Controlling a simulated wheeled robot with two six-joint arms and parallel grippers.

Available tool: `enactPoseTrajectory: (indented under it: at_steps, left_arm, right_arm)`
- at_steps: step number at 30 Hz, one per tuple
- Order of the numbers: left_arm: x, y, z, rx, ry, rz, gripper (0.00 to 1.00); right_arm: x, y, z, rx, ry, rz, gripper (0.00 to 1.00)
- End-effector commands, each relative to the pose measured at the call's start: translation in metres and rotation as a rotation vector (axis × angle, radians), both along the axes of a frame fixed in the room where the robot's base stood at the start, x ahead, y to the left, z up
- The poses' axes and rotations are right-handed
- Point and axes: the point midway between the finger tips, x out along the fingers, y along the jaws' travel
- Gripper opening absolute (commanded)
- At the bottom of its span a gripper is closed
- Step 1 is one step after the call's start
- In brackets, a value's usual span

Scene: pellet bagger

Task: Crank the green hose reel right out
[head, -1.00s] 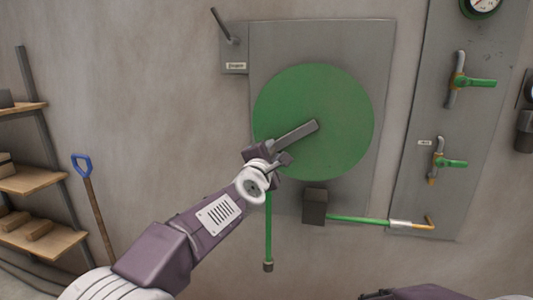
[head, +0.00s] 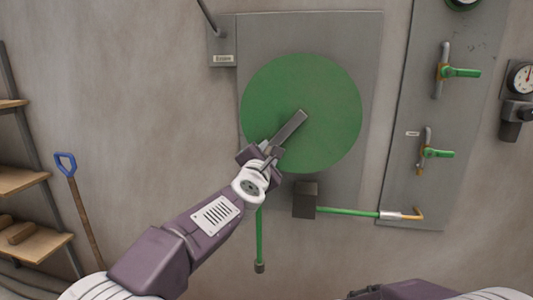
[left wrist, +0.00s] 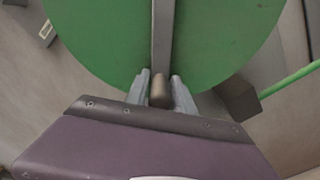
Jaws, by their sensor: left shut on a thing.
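The green hose reel (head: 325,100) is a large round disc on a grey wall plate. A grey crank arm (head: 290,127) runs from its middle down and left. My left gripper (head: 262,158) is at the crank's outer end, over the reel's lower left edge. In the left wrist view the crank arm (left wrist: 162,40) points straight up over the reel (left wrist: 220,35), and a brown crank knob (left wrist: 160,91) sits between the two fingers, which are shut on it. A green hose (head: 260,235) hangs below the reel to a dark end piece. My right arm shows only partly at the bottom edge; its jaws cannot be made out.
A dark box (head: 305,200) sits under the reel, with a green pipe (head: 350,211) running right to a yellow elbow. A panel with green-handled valves (head: 438,153) is at right. A shovel (head: 80,205) and shelves (head: 35,245) stand at left.

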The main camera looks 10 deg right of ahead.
Motion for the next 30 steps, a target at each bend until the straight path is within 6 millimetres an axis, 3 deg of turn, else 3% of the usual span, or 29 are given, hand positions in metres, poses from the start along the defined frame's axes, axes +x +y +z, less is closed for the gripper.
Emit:
enactPoseTrajectory:
  at_steps: [2, 3, 4, 14, 24, 30]
  left_arm:
    - [0.0, -0.002, -0.002, 0.006, 0.003, -0.005, 0.0]
    - [0.0, -0.002, -0.002, 0.006, 0.003, -0.005, 0.38]
    - [0.0, -0.002, -0.002, 0.006, 0.003, -0.005, 0.45]
    - [-0.003, 0.0, -0.001, 0.002, -0.001, -0.002, 0.45]
    - [-0.067, 0.019, -0.002, 0.003, 0.0, -0.006, 0.45]
    - [-0.086, 0.025, -0.001, 0.004, 0.002, -0.005, 0.45]
  right_arm:
    - [0.0, 0.0, 0.0, 0.0, 0.0, 0.0, 0.36]
    - [0.0, 0.0, 0.0, 0.0, 0.0, 0.0, 0.36]
    - [0.0, 0.0, 0.0, 0.0, 0.0, 0.0, 0.36]
    - [0.0, 0.0, -0.002, 0.0, 0.0, 0.0, 0.36]
    - [0.0, 0.0, -0.02, 0.0, 0.0, 0.0, 0.36]
    - [0.0, 0.0, -0.021, 0.0, 0.0, 0.0, 0.36]
